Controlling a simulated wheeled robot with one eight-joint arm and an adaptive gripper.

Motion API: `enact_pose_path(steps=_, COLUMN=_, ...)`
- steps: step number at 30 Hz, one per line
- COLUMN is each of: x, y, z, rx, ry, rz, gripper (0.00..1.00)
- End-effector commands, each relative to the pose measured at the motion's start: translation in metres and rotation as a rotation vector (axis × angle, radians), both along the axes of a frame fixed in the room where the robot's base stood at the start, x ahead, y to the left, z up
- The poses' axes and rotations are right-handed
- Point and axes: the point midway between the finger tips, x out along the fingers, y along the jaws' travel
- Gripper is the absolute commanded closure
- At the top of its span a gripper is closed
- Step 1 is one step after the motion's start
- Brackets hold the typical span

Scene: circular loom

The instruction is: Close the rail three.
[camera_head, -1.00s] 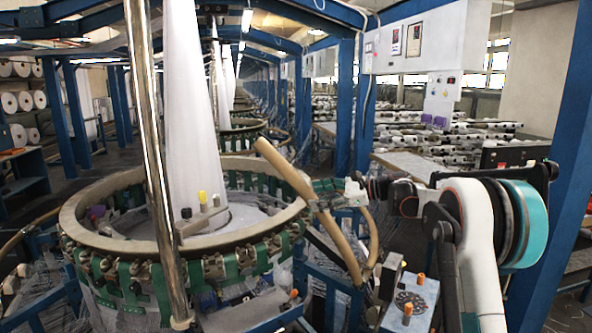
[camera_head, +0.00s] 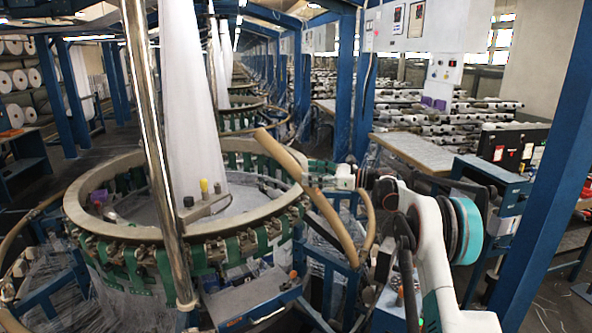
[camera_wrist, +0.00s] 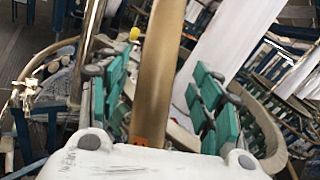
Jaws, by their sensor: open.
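A tan curved rail segment (camera_head: 278,153) is swung out from the circular loom (camera_head: 85,208) and stands tilted at its right side. My gripper (camera_head: 316,172) is at this segment, reaching in from the right. In the wrist view the rail (camera_wrist: 160,60) runs between the two green finger pads of my gripper (camera_wrist: 160,95). The pads stand apart on either side, with visible gaps to the rail. I cannot tell which number this rail bears. The far finger is partly hidden in the head view.
A chrome post (camera_head: 150,130) and a white fabric column (camera_head: 190,100) rise at the loom. Another tan curved piece (camera_head: 367,225) hangs just below my gripper. A blue pillar (camera_head: 545,170) stands at the right, near a table (camera_head: 415,150).

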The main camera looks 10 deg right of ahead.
Motion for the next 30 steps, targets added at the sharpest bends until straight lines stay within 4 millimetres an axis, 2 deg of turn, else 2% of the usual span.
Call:
enact_pose_path(steps=4, x=0.013, y=0.025, z=0.001, rx=0.000, ry=0.000, rz=0.002, gripper=0.41)
enact_pose_path(steps=10, x=0.025, y=0.046, z=0.000, rx=-0.001, ry=-0.001, rz=0.001, gripper=0.41)
enact_pose_path(steps=23, x=0.030, y=0.053, z=0.000, rx=-0.001, ry=0.000, rz=0.000, gripper=0.41)
enact_pose_path(steps=30, x=0.029, y=0.053, z=0.000, rx=0.000, ry=-0.001, rz=0.000, gripper=0.95)
